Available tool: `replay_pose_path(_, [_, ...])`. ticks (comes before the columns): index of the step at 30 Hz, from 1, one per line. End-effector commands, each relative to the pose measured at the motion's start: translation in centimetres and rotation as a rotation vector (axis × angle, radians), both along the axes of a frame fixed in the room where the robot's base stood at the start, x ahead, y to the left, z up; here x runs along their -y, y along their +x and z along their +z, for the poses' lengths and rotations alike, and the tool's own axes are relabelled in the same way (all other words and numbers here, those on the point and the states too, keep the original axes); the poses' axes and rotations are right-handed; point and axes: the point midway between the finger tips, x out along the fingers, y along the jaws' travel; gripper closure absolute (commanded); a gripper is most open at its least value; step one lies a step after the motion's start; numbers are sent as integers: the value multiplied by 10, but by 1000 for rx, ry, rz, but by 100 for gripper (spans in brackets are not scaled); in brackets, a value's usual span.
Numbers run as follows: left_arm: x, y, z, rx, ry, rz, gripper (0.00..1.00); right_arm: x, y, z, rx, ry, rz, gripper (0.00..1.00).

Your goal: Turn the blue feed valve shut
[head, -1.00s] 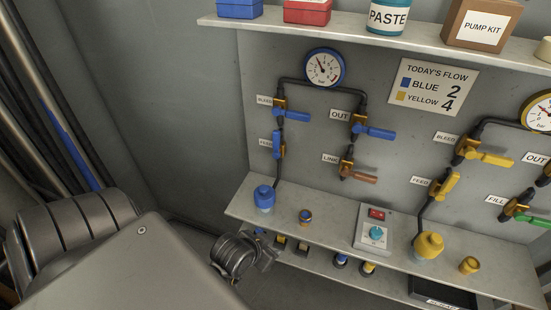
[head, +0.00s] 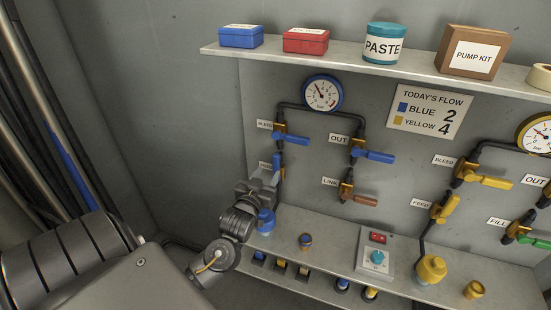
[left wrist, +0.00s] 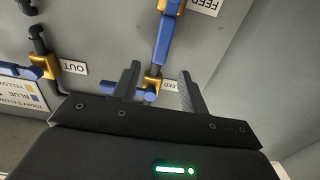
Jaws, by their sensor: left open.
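The blue feed valve (head: 277,160) is on the wall pipe below the blue bleed valve (head: 290,137), partly hidden behind my left gripper (head: 268,178). In the left wrist view, which is roughly upside down, its long blue handle (left wrist: 164,38) lies along the pipe. My left gripper (left wrist: 159,72) is open and empty. In that view its fingers appear on either side of the line of the handle's end and the brass bleed valve body (left wrist: 153,82); I cannot tell the remaining depth. My right gripper is not in view.
A blue gauge (head: 322,93) sits above. The lower shelf (head: 330,250) holds a blue cap (head: 266,221) beside my gripper and a control box (head: 376,256). Yellow valves are farther right.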

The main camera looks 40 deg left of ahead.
Motion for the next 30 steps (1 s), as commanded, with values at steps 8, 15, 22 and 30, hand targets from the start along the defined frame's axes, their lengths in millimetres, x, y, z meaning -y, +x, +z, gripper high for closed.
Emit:
replay_pose_path(8, [-18,51,3,-1,3,2,56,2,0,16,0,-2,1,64])
replay_pose_path(15, [-26,77,1,-2,2,-1,56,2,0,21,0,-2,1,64])
replay_pose_path(22, [-28,82,0,-1,1,-1,56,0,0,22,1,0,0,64])
replay_pose_path(30, [-28,82,0,-3,1,-1,72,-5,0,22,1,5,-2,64])
